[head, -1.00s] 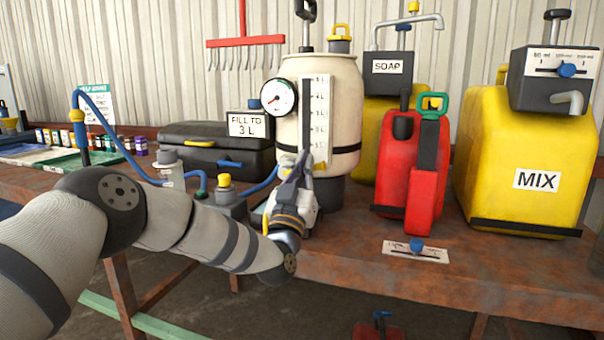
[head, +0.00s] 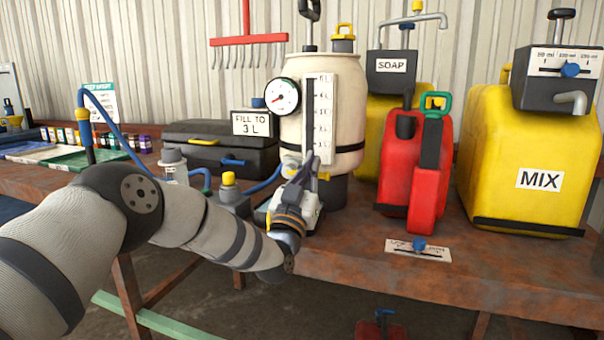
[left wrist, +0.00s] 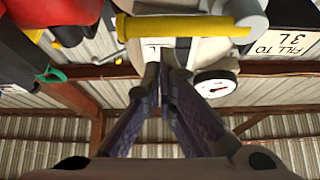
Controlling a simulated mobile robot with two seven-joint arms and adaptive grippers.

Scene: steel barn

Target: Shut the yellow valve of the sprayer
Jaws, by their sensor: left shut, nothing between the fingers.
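The sprayer (head: 300,82) is a cream tank with black bands, a round gauge and a white level scale, standing upright on the bench. Its yellow valve handle shows in the left wrist view as a long yellow bar (left wrist: 185,27) lying across the top of the picture. My left gripper (head: 308,162) is in front of the tank's lower part. Its fingers are shut and empty. In the left wrist view the fingertips (left wrist: 167,62) are close to the bar, with no clear contact. My right gripper is not in view.
Right of the sprayer stand a red can (head: 428,175), the yellow SOAP container (head: 412,98) and the yellow MIX container (head: 535,135). A black case (head: 215,150) and a FILL TO 3 L sign (head: 251,123) are to the left. A blue hose (head: 118,135) arches behind my left arm.

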